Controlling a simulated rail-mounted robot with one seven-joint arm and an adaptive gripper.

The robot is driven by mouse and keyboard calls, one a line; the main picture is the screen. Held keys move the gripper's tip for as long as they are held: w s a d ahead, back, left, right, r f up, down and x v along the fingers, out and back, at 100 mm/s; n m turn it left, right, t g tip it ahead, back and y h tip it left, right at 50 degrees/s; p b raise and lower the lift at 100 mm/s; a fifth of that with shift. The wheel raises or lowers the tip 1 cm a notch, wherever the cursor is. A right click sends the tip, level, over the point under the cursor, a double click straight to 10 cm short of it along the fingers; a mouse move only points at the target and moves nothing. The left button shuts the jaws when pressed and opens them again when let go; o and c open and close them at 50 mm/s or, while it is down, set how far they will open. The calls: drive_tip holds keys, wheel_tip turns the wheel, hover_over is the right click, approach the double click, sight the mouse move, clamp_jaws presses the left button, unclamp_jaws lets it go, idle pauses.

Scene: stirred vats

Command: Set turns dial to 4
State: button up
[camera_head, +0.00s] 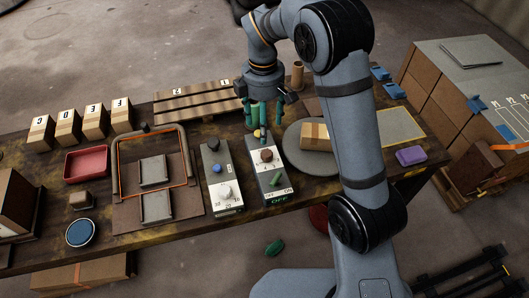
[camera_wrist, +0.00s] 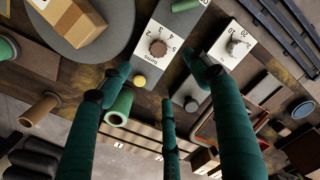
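The turns dial is a brown round knob (camera_wrist: 158,48) on a white plate with numbers around it and the word "turns". It also shows in the head view (camera_head: 266,155), on the right-hand control panel. I cannot tell which number it points at. My gripper (camera_wrist: 158,74) has green fingers that are spread apart and hold nothing. In the head view my gripper (camera_head: 257,122) is above the far end of that panel, short of the dial. A yellow button (camera_wrist: 139,81) lies between the dial and my fingers.
The same panel has a green ON/OFF switch (camera_head: 276,180). A second panel with a white dial (camera_head: 224,192) stands to its left. A round grey plate (camera_head: 296,133) with a cardboard box (camera_head: 315,136) is on the right. A green tube (camera_wrist: 120,108) stands near my fingers.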

sight(267, 153)
drive_tip(key=m, duration=0.1)
drive_tip(key=s+m, duration=0.1)
drive_tip(key=shift+d+m, duration=0.25)
drive_tip(key=shift+m, duration=0.15)
drive_tip(key=shift+c, duration=0.7)
drive_tip(key=m, duration=0.2)
drive_tip(key=shift+d+f+m, duration=0.2)
drive_tip(key=shift+d+m, duration=0.1)
drive_tip(key=shift+m, duration=0.1)
drive_tip(key=shift+c, duration=0.6)
drive_tip(key=m, duration=0.3)
drive_tip(key=shift+s+d+f, duration=0.1)
drive_tip(key=shift+d+f, duration=0.05)
drive_tip(key=shift+c, duration=0.3)
drive_tip(key=f+m, duration=0.3)
drive_tip(key=m, duration=0.2)
drive_tip(key=f+m, duration=0.4)
drive_tip(key=m, duration=0.2)
drive_tip(key=f+m, duration=0.4)
drive_tip(key=m, duration=0.2)
drive_tip(key=shift+w+a, duration=0.2)
drive_tip(key=shift+w, duration=0.05)
drive_tip(key=c, duration=0.3)
drive_tip(key=c, duration=0.8)
drive_tip(key=shift+c, duration=0.2)
